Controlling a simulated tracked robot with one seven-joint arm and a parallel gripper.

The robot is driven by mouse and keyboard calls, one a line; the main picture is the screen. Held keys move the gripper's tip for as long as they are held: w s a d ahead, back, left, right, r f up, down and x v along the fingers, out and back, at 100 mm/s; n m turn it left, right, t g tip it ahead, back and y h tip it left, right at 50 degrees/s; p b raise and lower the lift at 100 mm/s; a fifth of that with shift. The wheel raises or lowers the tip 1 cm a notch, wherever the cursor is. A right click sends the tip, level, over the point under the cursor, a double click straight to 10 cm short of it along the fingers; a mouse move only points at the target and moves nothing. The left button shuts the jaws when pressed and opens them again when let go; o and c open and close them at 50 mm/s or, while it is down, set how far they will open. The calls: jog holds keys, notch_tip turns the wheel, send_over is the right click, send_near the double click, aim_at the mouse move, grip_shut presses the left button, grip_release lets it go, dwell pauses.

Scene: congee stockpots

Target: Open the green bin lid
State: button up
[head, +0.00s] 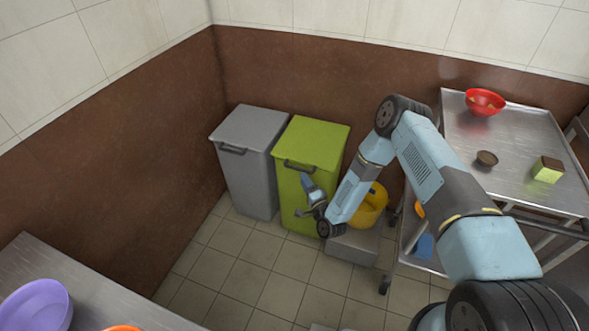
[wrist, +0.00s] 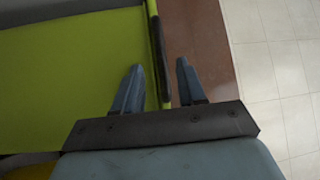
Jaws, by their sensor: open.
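The green bin (head: 291,215) stands against the back wall, with its lid (head: 317,138) closed flat on top. A dark bar handle (head: 299,167) runs along the lid's front edge. My gripper (head: 305,178) is in front of the bin, just below the handle, pointing upward. In the wrist view my gripper (wrist: 159,76) is open and empty. There the dark handle (wrist: 158,50) appears between the two fingers, beside the green bin front (wrist: 65,80). I cannot tell whether a finger touches it. Part of the bin's right side is hidden behind my arm.
A grey bin (head: 248,170) stands close on the left of the green one. A yellow bowl (head: 372,206) is at its right on a low grey block (head: 352,247). A metal cart (head: 515,135) with a red bowl (head: 485,101) is at right. Floor in front is clear.

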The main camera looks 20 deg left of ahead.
aim_at(298, 169)
jog(key=x, duration=0.7)
jog(key=shift+c, duration=0.4)
grip_shut()
